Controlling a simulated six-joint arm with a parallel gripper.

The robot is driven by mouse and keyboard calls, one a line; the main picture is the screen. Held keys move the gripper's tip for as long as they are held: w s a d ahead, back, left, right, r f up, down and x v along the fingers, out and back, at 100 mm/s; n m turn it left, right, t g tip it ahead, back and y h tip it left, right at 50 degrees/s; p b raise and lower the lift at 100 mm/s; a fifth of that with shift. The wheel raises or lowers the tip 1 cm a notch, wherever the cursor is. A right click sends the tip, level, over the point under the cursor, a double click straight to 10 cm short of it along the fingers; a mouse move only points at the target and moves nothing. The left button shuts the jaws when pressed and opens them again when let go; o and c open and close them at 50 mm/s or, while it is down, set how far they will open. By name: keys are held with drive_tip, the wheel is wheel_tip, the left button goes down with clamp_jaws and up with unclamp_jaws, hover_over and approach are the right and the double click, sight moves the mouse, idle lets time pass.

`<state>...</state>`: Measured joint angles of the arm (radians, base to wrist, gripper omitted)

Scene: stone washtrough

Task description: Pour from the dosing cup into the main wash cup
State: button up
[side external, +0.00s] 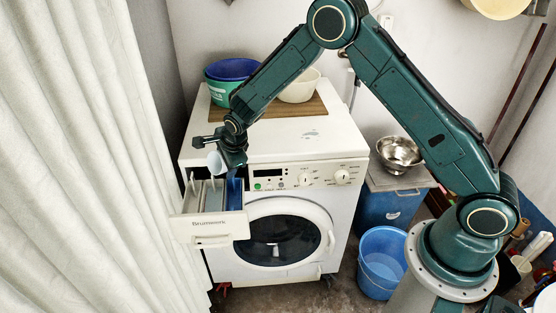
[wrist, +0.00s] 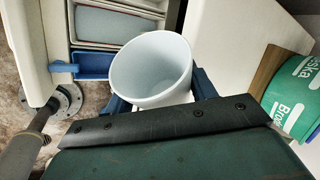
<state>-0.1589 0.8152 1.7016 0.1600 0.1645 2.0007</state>
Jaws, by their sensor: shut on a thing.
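A small pale dosing cup (side external: 215,161) is held above the pulled-out detergent drawer (side external: 208,226) of the washing machine. My gripper (side external: 222,164) is shut on it. In the wrist view the cup (wrist: 150,65) sits between the two blue fingers of my gripper (wrist: 158,94), its wide mouth facing the camera. I see its pale inside but cannot tell whether it holds anything. The drawer (wrist: 115,47) lies beyond the cup, with pale compartments and a blue one (wrist: 93,66). The blue compartment (side external: 235,190) is at the drawer's right. I cannot tell which compartment is the main wash cup.
The white washing machine (side external: 300,145) carries a green tub (side external: 219,93), a blue basin (side external: 231,68), a cream bowl (side external: 300,88) and a brown board (side external: 290,108). A white curtain (side external: 90,150) hangs left of the drawer. A blue bucket (side external: 381,262) stands on the floor at right.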

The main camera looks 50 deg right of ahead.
wheel_tip(320, 180, up, 4)
drive_tip(key=shift+f, duration=2.9)
drive_tip(key=shift+d+y, duration=0.1)
drive_tip(key=shift+y, duration=0.4)
drive_tip(key=shift+r+m+y, duration=0.1)
drive_tip(key=shift+m+y, duration=0.2)
drive_tip(key=shift+y, duration=0.1)
drive_tip(key=shift+r, duration=0.15)
drive_tip(key=shift+r, duration=2.55)
drive_tip(key=shift+f, duration=2.65)
